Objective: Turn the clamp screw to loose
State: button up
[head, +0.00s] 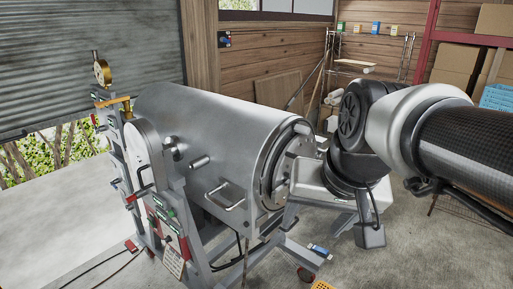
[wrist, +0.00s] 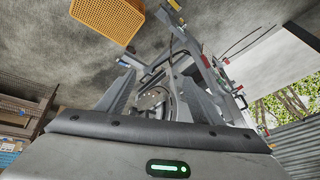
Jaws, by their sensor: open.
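A large steel drum (head: 225,130) lies on its side on a wheeled metal frame. Its round end faces right, with a flanged ring (head: 271,180) around it. My gripper (head: 297,168) is at this end, partly hidden by its own body. In the wrist view my gripper (wrist: 157,88) is open, its two fingers apart on either side of the drum's round end (wrist: 155,101). I cannot single out the clamp screw; it may be hidden by the gripper. I cannot tell whether the fingers touch anything.
A handle (head: 228,197) sticks out from the drum's side. A gauge (head: 101,69) stands at its far left. A yellow crate (wrist: 108,18) is near the frame. Shelves with cardboard boxes (head: 455,62) stand at the back right. Concrete floor at lower right is mostly open.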

jog(key=w+d+f+m+y+b, duration=0.25)
jog(key=w+f+m, duration=0.2)
jog(key=w, duration=0.35)
jog(key=w+d+f+m+y+b, duration=0.1)
jog(key=w+d+f+m+y, duration=0.2)
jog(key=w+m, duration=0.35)
jog(key=w+d+f+m+y+b, duration=0.2)
jog(key=w+f+m+y, duration=0.15)
jog(key=w, duration=0.65)
jog(key=w+d+f+m+t+y+b, duration=0.1)
jog(key=w+d+f+m+t, duration=0.25)
jog(key=d, duration=0.35)
jog(key=w+d+f+m+t+y+b, duration=0.1)
jog(key=w+d+f+m+t, duration=0.1)
jog(key=d+f+m, duration=0.35)
jog(key=w+d+f+m+t+y+b, duration=0.1)
jog(key=w+d+f+m+t+b, duration=0.15)
jog(key=d, duration=0.65)
jog(key=p+x, duration=0.1)
jog(key=x, duration=1.6)
jog(key=shift+s+a+r, duration=0.1)
jog(key=shift+a+r, duration=0.05)
